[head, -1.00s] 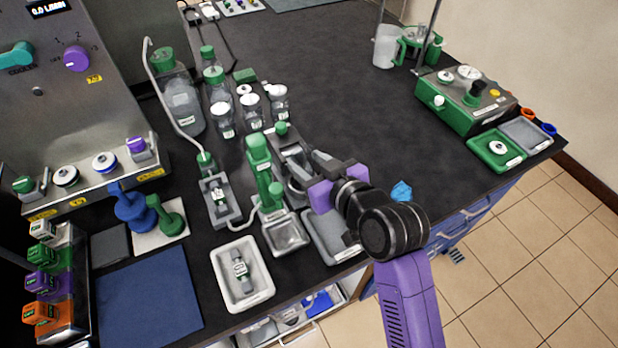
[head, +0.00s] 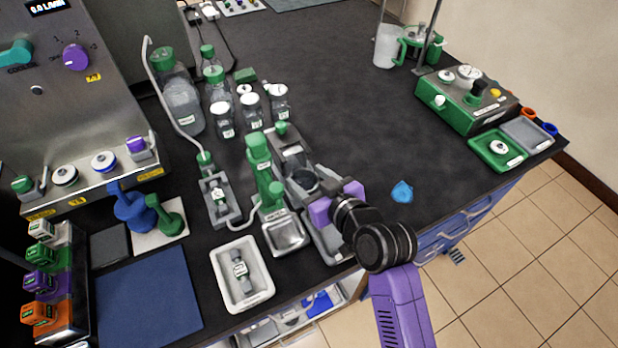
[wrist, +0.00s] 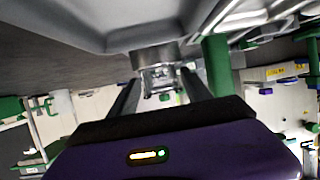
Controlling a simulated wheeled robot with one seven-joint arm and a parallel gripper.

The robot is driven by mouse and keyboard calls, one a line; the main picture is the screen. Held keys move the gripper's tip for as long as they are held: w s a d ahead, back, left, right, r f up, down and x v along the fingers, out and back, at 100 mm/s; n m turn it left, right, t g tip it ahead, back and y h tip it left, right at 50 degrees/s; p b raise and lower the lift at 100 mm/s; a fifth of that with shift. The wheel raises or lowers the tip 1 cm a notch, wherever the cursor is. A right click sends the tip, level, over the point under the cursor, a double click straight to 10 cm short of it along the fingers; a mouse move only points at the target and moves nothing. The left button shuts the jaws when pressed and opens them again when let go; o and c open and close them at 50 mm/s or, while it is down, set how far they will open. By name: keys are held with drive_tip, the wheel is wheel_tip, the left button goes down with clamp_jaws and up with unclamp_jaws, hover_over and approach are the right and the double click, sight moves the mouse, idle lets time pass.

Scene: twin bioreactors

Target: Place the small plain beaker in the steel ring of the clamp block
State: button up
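The small plain beaker (wrist: 161,79) is a small clear vessel between my two dark fingers in the wrist view. In the head view its round open top (head: 304,180) shows at the fingertips, over the grey clamp block (head: 287,145). My gripper (head: 313,187), with purple sides, reaches in from the right and appears closed on the beaker. In the wrist view, a steel cylindrical part, apparently the ring (wrist: 155,54), lies right against the beaker. How deep the beaker sits in the ring is hidden. My gripper also fills the lower wrist view (wrist: 161,88).
A green post (head: 262,165) stands just left of the clamp block, with a steel tray (head: 286,235) in front. A white tray (head: 240,295) lies nearer the edge. Several bottles (head: 222,120) stand behind. A blue crumpled piece (head: 402,192) lies right. The back centre is clear.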

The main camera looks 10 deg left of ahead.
drive_tip(key=shift+o, duration=0.3)
drive_tip(key=shift+r, duration=0.1)
drive_tip(key=shift+r, duration=0.2)
drive_tip(key=v, duration=1.2)
drive_tip(key=shift+f+b, duration=0.15)
drive_tip(key=shift+b, duration=0.2)
drive_tip(key=shift+s, duration=0.1)
drive_tip(key=s+d+f+m+h, duration=0.1)
drive_tip(key=s, duration=0.1)
drive_tip(key=s+d+f+m+t, duration=0.1)
drive_tip(key=s+d+f, duration=0.1)
drive_tip(key=s+d+f+m+h, duration=0.1)
drive_tip(key=d+f, duration=0.1)
drive_tip(key=shift+s+f+m+t+h, duration=0.15)
drive_tip(key=shift+s+m+t+h, duration=0.15)
drive_tip(key=shift+s+m, duration=0.1)
drive_tip(key=s+d+m+t+h, duration=0.1)
drive_tip(key=s+d+m+h, duration=0.15)
drive_tip(key=s+d, duration=0.45)
drive_tip(key=s+d+m+t+h, duration=0.1)
drive_tip(key=s+d+m+h, duration=0.2)
drive_tip(key=s, duration=0.7)
drive_tip(key=s+d+r+n, duration=0.1)
drive_tip(key=s+d+r, duration=0.2)
drive_tip(key=s, duration=0.4)
drive_tip(key=shift+s+d+r+t, duration=0.3)
drive_tip(key=shift+s+r+t, duration=0.1)
drive_tip(key=shift+r, duration=0.25)
